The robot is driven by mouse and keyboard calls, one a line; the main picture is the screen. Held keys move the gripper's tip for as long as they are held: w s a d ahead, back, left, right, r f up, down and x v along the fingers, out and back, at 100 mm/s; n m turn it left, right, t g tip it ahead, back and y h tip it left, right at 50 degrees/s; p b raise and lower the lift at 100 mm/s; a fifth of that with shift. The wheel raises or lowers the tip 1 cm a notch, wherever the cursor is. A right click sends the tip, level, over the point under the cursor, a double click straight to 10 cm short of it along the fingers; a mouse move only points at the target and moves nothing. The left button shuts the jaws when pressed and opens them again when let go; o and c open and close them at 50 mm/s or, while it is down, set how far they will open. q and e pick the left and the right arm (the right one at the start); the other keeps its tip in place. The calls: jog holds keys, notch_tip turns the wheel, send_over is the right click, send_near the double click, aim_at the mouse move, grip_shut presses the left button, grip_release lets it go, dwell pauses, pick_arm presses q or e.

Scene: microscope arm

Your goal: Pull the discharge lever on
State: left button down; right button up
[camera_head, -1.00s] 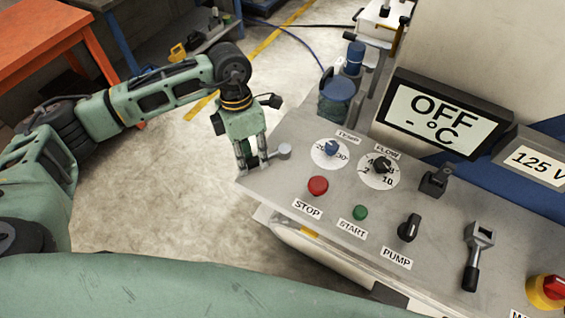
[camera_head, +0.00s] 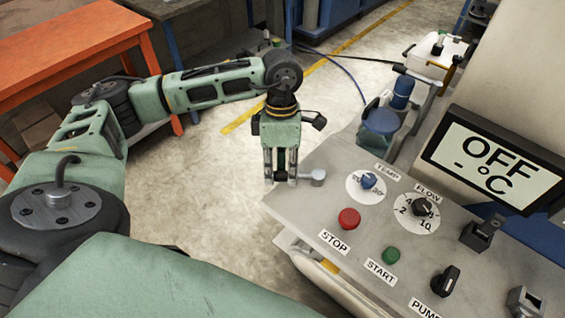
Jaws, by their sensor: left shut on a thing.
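My left gripper (camera_head: 281,174) points down at the left corner of the grey control panel (camera_head: 335,205). Its fingers are shut on the handle of a small grey lever. The lever's round end (camera_head: 318,174) shows just right of the fingers, over the panel; the handle is partly hidden between the fingers. No label for this lever can be read. My right gripper is not in view.
The panel carries a TEMP dial (camera_head: 368,181), a FLOW dial (camera_head: 421,207), a red STOP button (camera_head: 349,218), a green START button (camera_head: 391,256) and a black PUMP switch (camera_head: 445,282). A display (camera_head: 492,162) reads OFF. Open floor lies left of the panel.

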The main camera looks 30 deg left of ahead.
pick_arm(q)
jog(key=c, duration=1.6)
grip_release()
jog(key=shift+o, duration=0.2)
jog(key=shift+r, duration=0.1)
notch_tip(320, 180, up, 12)
jog(key=w+a, duration=0.1)
jog(key=w, duration=0.1)
jog(key=shift+a, duration=0.2)
jog(key=shift+f, duration=0.2)
